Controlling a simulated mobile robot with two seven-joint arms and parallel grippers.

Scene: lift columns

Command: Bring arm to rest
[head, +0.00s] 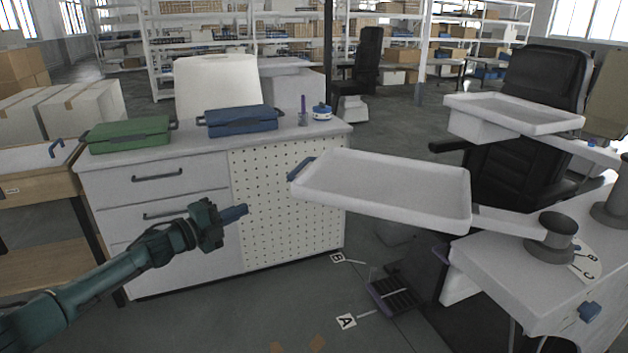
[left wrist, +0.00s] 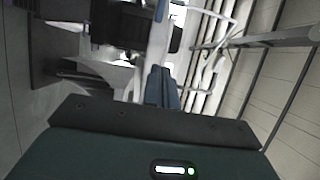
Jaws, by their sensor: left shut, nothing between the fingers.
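My left arm reaches in from the lower left of the head view. Its gripper (head: 236,213) is shut and empty, in the air in front of the white drawer cabinet (head: 200,190). In the left wrist view the shut fingers (left wrist: 161,88) point away from the camera, with nothing between them. My right gripper is not in either view.
A white tray (head: 385,190) on a swivel arm is right of my left gripper; a second tray (head: 510,112) is higher behind it. Green (head: 130,135) and blue (head: 238,121) cases lie on the cabinet. A black pedal (head: 393,294) is on the floor. A black chair (head: 530,100) stands behind.

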